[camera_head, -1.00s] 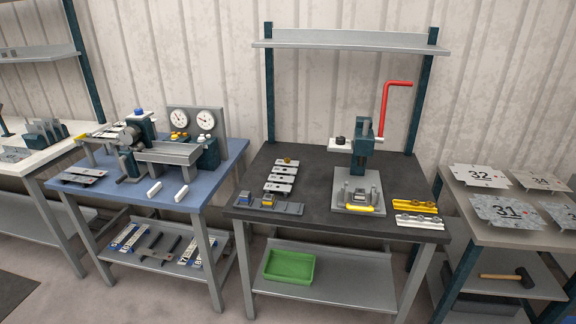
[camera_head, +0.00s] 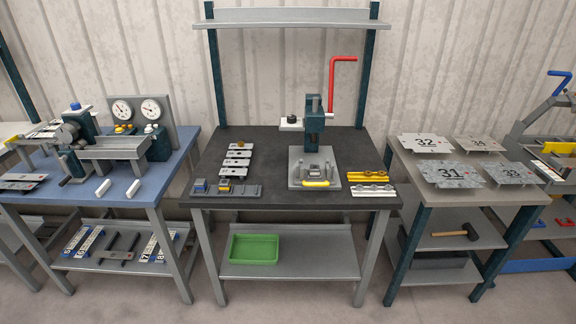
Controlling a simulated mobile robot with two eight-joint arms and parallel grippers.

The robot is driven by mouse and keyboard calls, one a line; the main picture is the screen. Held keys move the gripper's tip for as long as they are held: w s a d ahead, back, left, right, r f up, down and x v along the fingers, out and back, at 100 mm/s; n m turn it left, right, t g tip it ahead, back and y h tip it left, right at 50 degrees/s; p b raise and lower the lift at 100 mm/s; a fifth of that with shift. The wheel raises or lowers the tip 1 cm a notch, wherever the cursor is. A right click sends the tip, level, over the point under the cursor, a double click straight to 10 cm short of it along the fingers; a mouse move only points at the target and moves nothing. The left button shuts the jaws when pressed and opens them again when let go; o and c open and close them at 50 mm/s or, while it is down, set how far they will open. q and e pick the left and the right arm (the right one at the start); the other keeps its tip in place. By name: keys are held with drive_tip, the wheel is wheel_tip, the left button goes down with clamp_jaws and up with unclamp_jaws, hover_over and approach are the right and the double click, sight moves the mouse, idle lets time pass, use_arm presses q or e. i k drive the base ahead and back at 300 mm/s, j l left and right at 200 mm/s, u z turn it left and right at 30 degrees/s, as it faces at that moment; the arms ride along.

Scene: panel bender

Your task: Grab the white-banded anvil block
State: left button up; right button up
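On the dark-topped middle bench, a grey rack (camera_head: 252,191) at the front left holds a blue-marked block (camera_head: 199,185) and a yellow-marked block (camera_head: 224,186). Its right end looks empty. A hand press (camera_head: 314,130) with a red crank handle stands behind a grey base plate (camera_head: 298,182). A small grey block (camera_head: 313,171) sits on that plate, behind a yellow bar. I cannot make out a white band on any block at this size, so I cannot tell which is the white-banded anvil block. Neither of my grippers is in view.
Yellow (camera_head: 368,177) and silver (camera_head: 373,190) rails lie at the bench's right. Several grey plates (camera_head: 236,160) lie left of the press. A green bin (camera_head: 254,249) stands on the lower shelf. Benches flank both sides; floor in front is clear.

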sight(314, 170)
drive_tip(key=i+j+u, duration=0.2)
drive_tip(key=i, duration=0.2)
drive_tip(key=i+u, duration=0.15)
drive_tip(key=i, duration=0.25)
drive_tip(key=i+u, duration=0.1)
drive_tip(key=i, duration=0.4)
drive_tip(key=l, duration=0.05)
